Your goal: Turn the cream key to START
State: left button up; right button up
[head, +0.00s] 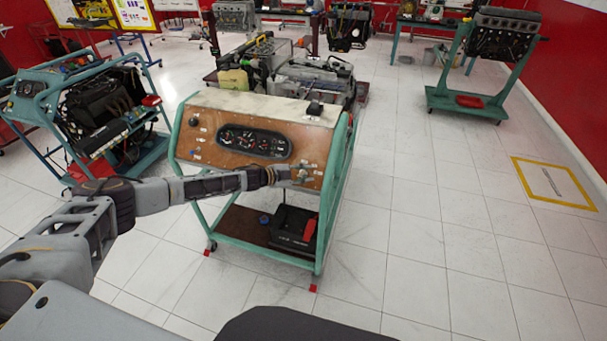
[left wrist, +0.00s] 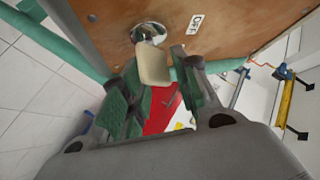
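The cream key (left wrist: 154,66) sits in a round silver lock (left wrist: 148,33) on the brown wooden panel (head: 215,115) of the engine trainer. My left gripper (head: 290,175) is at the panel's lower right, in front of the key area. In the left wrist view the left gripper's green-padded fingers (left wrist: 160,80) are apart, one on each side of the key. I cannot tell whether either finger touches it. A small white label (left wrist: 195,24) is beside the lock; its text is too small to read surely. In the head view the gripper mostly hides the key. My right gripper is not in view.
The panel carries a black gauge cluster (head: 255,142) and stands on a green wheeled frame (head: 338,180). A black battery (head: 293,228) is on its lower shelf. Another engine trainer (head: 95,115) stands close at left. The tiled floor (head: 430,240) at right is clear.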

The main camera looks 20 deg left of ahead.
pick_arm(q)
jog(key=v, duration=1.2)
dwell(0.8)
jog(key=shift+f, duration=0.1)
dwell(0.4)
